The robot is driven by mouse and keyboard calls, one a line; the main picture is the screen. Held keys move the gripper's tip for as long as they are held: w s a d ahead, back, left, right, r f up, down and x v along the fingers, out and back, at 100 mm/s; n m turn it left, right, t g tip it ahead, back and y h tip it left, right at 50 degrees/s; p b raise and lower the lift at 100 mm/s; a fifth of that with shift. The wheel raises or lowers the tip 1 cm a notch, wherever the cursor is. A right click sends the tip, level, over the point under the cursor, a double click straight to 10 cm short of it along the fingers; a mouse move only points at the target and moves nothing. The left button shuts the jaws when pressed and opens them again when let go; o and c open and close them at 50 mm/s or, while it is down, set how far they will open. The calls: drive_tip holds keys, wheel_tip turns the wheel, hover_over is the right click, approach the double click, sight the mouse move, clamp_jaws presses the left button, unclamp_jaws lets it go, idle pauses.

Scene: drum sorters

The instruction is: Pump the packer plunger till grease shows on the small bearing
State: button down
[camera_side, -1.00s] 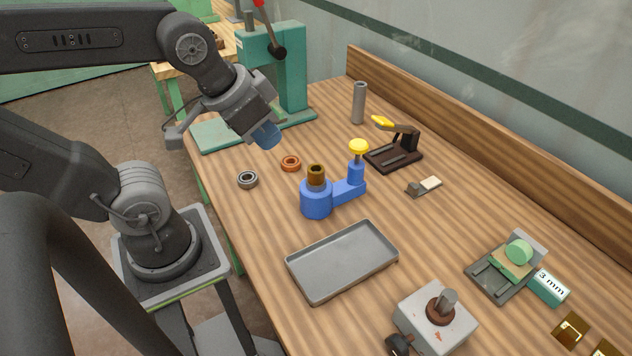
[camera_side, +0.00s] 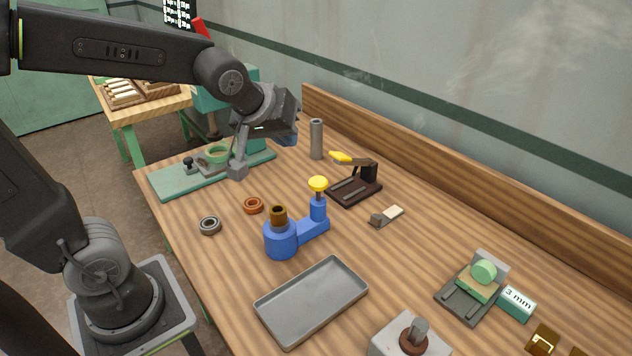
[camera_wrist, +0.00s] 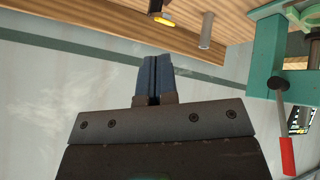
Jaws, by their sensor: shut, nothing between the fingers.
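The blue bearing packer (camera_side: 280,241) stands on the bench, with a brown sleeve (camera_side: 278,215) on its round cup. Its plunger with a yellow knob (camera_side: 318,184) rises from the arm at the right. A small grey bearing (camera_side: 209,225) and an orange-brown ring (camera_side: 253,205) lie to its left; I see no grease on the bearing. My gripper (camera_side: 288,138) is raised beyond the packer, apart from it, its blue fingers partly hidden by the wrist. In the wrist view my gripper (camera_wrist: 154,62) is shut and empty, pointing toward the wall and bench edge.
A green press (camera_side: 225,90) with a red-handled lever (camera_wrist: 282,125) stands at the back left. A grey tube (camera_side: 317,140) and a yellow-handled tool (camera_side: 355,185) stand beyond the packer. A grey tray (camera_side: 311,300) lies in front. A wooden backboard (camera_side: 440,180) runs along the wall.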

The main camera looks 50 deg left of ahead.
sight(317, 178)
drive_tip(key=w+a+f+n+t, duration=0.1)
drive_tip(key=w+n, duration=0.3)
drive_tip(key=w, duration=0.4)
drive_tip(key=shift+a+f+y, duration=0.15)
drive_tip(key=shift+a+y, duration=0.15)
drive_tip(key=shift+a, duration=0.15)
drive_tip(key=shift+f, duration=0.15)
drive_tip(key=shift+f, duration=4.3)
drive_tip(key=shift+f, duration=0.1)
drive_tip(key=shift+f, duration=0.3)
drive_tip(key=shift+s+f, duration=0.1)
drive_tip(key=shift+f, duration=1.3)
drive_tip(key=shift+r, duration=1.8)
